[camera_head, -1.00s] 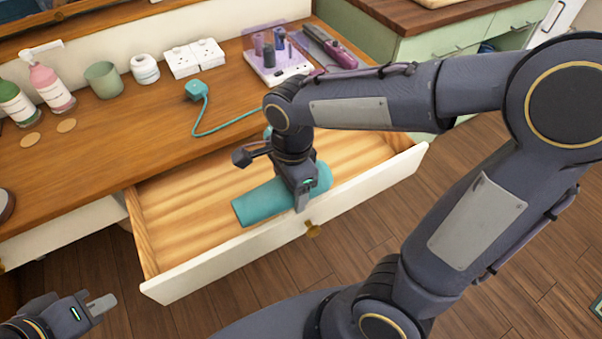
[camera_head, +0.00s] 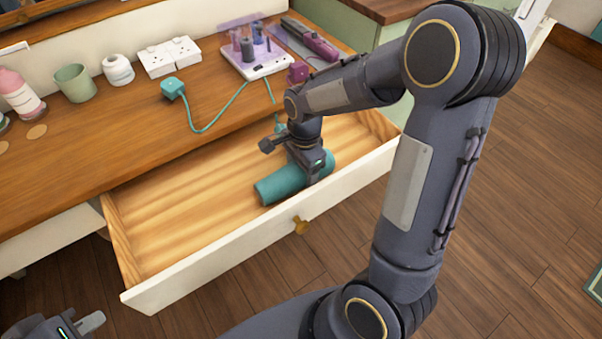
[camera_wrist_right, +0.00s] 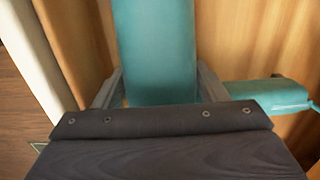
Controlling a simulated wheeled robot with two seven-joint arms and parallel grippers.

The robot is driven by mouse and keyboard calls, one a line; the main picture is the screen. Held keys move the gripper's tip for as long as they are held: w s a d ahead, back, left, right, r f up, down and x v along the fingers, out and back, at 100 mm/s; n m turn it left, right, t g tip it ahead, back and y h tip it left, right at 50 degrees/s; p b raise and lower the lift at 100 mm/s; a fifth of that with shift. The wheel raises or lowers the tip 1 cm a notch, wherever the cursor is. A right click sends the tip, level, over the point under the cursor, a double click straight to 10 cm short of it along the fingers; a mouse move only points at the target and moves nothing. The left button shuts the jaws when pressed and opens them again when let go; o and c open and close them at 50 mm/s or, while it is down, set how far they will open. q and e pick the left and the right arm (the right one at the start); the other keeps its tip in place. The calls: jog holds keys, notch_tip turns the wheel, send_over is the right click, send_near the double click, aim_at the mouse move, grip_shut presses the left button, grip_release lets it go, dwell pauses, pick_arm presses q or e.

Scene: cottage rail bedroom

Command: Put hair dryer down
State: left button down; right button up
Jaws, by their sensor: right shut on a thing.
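The teal hair dryer (camera_head: 280,185) is inside the open drawer, at its right part close to the front panel. My right gripper (camera_head: 308,170) is shut on it from above. In the right wrist view the teal barrel (camera_wrist_right: 155,45) lies between the two fingers, and another teal part (camera_wrist_right: 268,95) sticks out to the right. Whether the dryer touches the drawer floor I cannot tell. The teal plug (camera_head: 173,88) lies on the tabletop, with its cord running toward the drawer. My left gripper (camera_head: 90,322) is at the bottom left, partly cut off, away from the drawer.
The open drawer (camera_head: 215,254) has a bare wooden floor on its left side. On the tabletop (camera_head: 100,160) stand a green cup (camera_head: 74,83), a white jar (camera_head: 118,70), white sockets (camera_head: 168,56), a white holder (camera_head: 257,62) and a purple device (camera_head: 312,40).

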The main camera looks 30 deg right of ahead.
jog(key=shift+f, duration=0.35)
jog(key=shift+f, duration=0.2)
jog(key=o, duration=1)
